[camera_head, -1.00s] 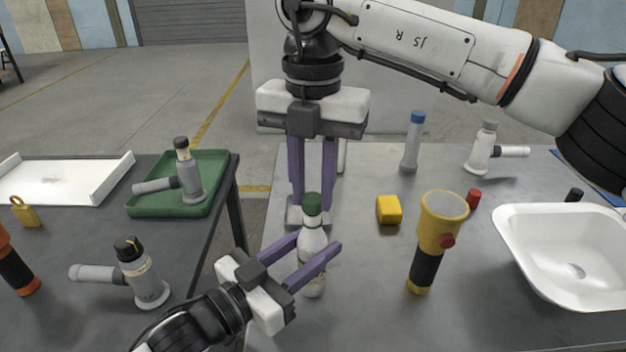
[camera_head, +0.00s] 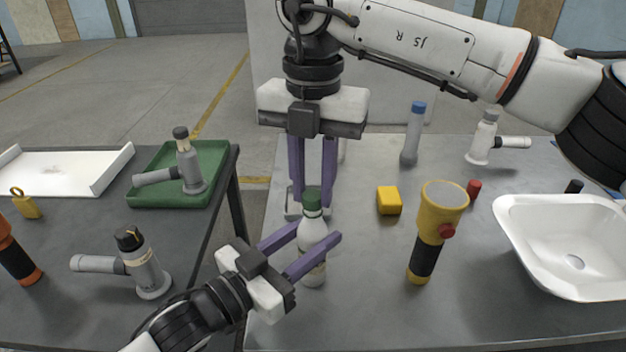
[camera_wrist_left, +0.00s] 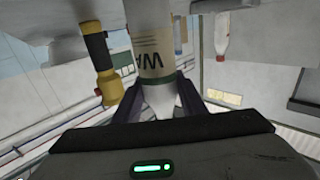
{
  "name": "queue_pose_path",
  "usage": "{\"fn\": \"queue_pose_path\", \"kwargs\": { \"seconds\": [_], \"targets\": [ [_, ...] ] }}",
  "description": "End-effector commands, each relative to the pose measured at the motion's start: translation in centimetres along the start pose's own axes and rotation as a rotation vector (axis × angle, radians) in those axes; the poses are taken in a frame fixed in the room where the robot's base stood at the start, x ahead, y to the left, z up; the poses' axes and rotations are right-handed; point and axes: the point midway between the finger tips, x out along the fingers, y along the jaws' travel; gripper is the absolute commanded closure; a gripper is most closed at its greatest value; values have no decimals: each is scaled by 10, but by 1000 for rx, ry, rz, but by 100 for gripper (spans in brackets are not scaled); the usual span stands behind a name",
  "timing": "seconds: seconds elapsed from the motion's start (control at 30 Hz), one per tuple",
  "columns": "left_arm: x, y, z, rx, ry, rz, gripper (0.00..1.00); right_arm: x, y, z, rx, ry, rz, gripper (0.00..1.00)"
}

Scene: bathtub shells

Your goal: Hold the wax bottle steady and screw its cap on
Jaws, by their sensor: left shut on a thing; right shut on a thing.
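The wax bottle (camera_head: 314,232) is white and stands upright near the left edge of the right-hand table. Its green cap (camera_head: 312,196) is at the top of the bottle; I cannot tell how tightly it sits. My left gripper (camera_head: 316,241) is shut on the bottle's body from the lower left. In the left wrist view the bottle (camera_wrist_left: 152,40) shows part of its label between the fingers. My right gripper (camera_head: 313,203) points down from above, shut on the cap, with one purple finger at each side.
A yellow flashlight (camera_head: 439,215), a yellow block (camera_head: 389,201) and a white basin (camera_head: 514,235) stand to the right. A grey bottle with a blue cap (camera_head: 413,138) stands behind. A green tray (camera_head: 150,193) and grey tools are on the left table, across a gap.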

Motion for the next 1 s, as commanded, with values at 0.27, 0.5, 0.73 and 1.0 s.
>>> {"fn": "queue_pose_path", "kwargs": {
  "seconds": [0.27,0.5,0.73,1.0],
  "targets": [
    [0,0,1,0,-2,0,100,6,0,0,0,0,-1,97],
    [0,0,1,0,-2,0,100,6,0,0,164,0,0,97],
    [0,0,1,0,-2,0,100,6,-2,0,659,-1,-1,97],
    [0,0,1,0,-2,0,100,6,-2,-1,1189,-1,0,97]
  ]
}}
